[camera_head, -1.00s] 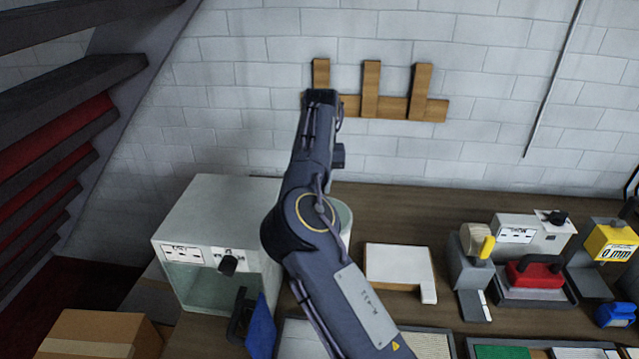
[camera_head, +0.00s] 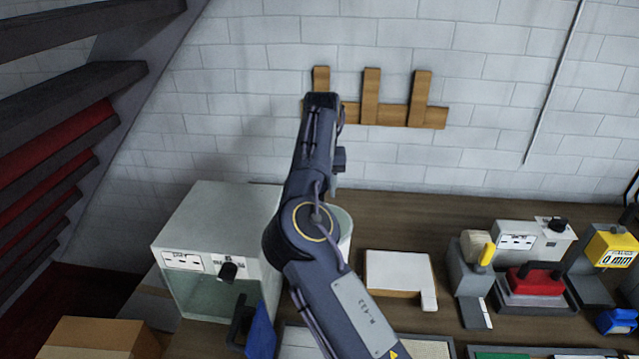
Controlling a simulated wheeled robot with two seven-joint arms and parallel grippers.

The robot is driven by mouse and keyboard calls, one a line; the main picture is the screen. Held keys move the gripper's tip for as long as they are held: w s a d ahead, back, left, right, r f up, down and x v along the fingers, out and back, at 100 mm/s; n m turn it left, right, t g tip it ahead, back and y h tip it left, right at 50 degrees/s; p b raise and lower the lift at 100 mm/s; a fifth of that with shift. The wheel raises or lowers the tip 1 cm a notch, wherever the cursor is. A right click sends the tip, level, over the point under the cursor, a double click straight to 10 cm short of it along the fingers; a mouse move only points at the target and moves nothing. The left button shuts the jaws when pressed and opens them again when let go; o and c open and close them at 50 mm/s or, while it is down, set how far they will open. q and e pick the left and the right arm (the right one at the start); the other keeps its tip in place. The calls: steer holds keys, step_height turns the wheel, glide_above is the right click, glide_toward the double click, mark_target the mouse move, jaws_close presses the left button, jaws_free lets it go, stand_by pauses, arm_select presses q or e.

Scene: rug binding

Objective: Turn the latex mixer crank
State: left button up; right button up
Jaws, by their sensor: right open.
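My right arm rises from the bottom centre, and its far end with the right gripper (camera_head: 322,101) is up in front of the wall. The fingers are hard to make out, but the gripper holds nothing visible. A pale round vessel (camera_head: 344,228), possibly the latex mixer, stands on the bench behind my arm, which covers most of it. No crank can be made out on it. My left gripper is not in view.
A grey glass-fronted box (camera_head: 217,225) with a black knob stands left. A blue plate (camera_head: 262,332) with a dark handle is in front of it. A white block (camera_head: 399,273) and several small devices (camera_head: 535,280) lie right. Wooden slats (camera_head: 395,113) hang on the wall.

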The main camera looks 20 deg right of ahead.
step_height(320, 180, up, 2)
steer(key=shift+a, duration=0.1)
steer(key=s+a+r+b, duration=0.1)
steer(key=s+a+r, duration=0.5)
steer(key=s+r, duration=0.4)
steer(key=s, duration=0.2)
steer(key=shift+s+a, duration=0.15)
steer(key=shift+s, duration=0.15)
